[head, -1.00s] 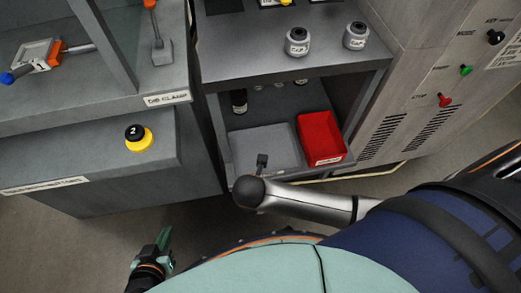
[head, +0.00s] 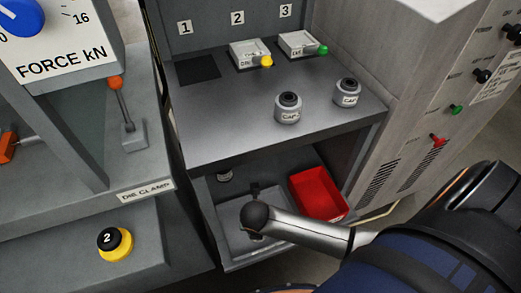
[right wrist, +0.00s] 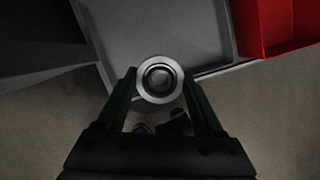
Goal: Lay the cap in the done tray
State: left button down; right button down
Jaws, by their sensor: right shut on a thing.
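My right gripper (right wrist: 162,98) is shut on a round metallic cap (right wrist: 160,72), with a pale rim and dark centre, held between its fingers. In the right wrist view the cap overlaps the near edge of a grey tray (right wrist: 205,25); its height above it is unclear. The grey tray (head: 232,213), its label not readable, sits on the lower shelf in the head view. There my right wrist covers part of the tray and hides the cap. My left gripper is out of view.
A red bin (head: 318,194) stands right of the grey tray; its wall also shows in the right wrist view (right wrist: 249,30). The upper shelf overhangs the tray. A small bottle (head: 224,174) stands behind it.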

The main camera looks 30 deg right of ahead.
jog(key=f, duration=0.1)
jog(key=w+d+f+b, duration=0.1)
jog(key=f, duration=0.1)
jog(key=w+d+f, duration=0.1)
jog(key=shift+w+d+f, duration=0.15)
jog(key=shift+d+f, duration=0.05)
jog(key=shift+f, duration=0.05)
jog(key=b+x, duration=0.2)
jog(key=x, duration=0.1)
jog(key=shift+d+f, duration=0.1)
jog(key=shift+f, duration=0.4)
grip_release()
jog(key=shift+f, duration=0.1)
